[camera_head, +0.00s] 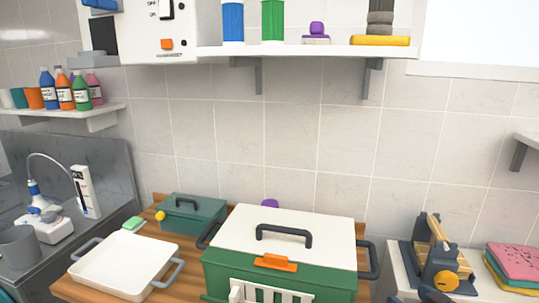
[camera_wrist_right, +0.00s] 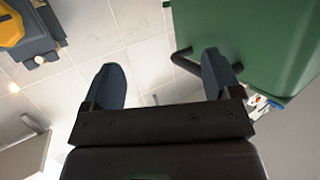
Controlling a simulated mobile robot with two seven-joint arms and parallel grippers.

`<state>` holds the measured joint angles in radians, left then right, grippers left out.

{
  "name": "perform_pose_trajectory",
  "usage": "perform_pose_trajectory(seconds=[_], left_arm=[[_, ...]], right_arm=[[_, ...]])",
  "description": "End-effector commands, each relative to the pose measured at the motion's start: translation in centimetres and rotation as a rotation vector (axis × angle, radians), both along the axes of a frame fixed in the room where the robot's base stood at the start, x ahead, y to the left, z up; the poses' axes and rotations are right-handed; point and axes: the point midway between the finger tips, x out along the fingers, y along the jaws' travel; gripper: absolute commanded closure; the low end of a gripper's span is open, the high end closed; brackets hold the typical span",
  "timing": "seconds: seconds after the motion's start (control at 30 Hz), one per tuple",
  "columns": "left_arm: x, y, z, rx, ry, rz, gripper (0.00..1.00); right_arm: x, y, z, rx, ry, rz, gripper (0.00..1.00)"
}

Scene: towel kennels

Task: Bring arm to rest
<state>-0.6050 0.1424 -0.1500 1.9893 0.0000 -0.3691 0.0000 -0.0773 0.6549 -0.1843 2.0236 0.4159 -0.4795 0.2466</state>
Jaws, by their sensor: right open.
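My right gripper (camera_wrist_right: 162,60) is open and empty in the right wrist view, its two dark blue fingers spread apart. In the head view only its dark fingertips (camera_head: 412,297) show at the bottom edge, between the large green box and the blue device. The green box (camera_wrist_right: 245,45) is close beside one finger in the wrist view; I cannot tell whether they touch. My left gripper is in neither view.
The large green box with a white lid (camera_head: 335,228) stands on a wooden top (camera_head: 75,288). A white tray (camera_head: 125,265) and a small green case (camera_head: 192,214) are left of it. The blue device (camera_head: 440,262) and folded towels (camera_head: 515,262) are on the right.

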Motion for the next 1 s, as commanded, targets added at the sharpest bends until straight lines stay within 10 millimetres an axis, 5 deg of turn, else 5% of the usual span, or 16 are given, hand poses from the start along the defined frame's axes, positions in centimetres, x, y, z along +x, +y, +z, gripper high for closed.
perform_pose_trajectory(seconds=[0.2, 0.5, 0.7, 1.0], left_arm=[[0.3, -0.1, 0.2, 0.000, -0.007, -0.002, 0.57], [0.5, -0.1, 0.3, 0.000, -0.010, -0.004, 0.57], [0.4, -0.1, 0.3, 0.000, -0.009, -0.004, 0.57], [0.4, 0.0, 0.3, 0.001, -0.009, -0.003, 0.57]], right_arm=[[-7.4, 1.1, -9.2, -0.029, 0.087, -0.100, 0.16], [-16.8, 2.8, -16.8, -0.108, 0.199, -0.218, 0.16], [-19.7, 3.3, -18.5, -0.143, 0.236, -0.250, 0.16], [-19.9, 3.4, -18.6, -0.147, 0.238, -0.253, 0.16]])
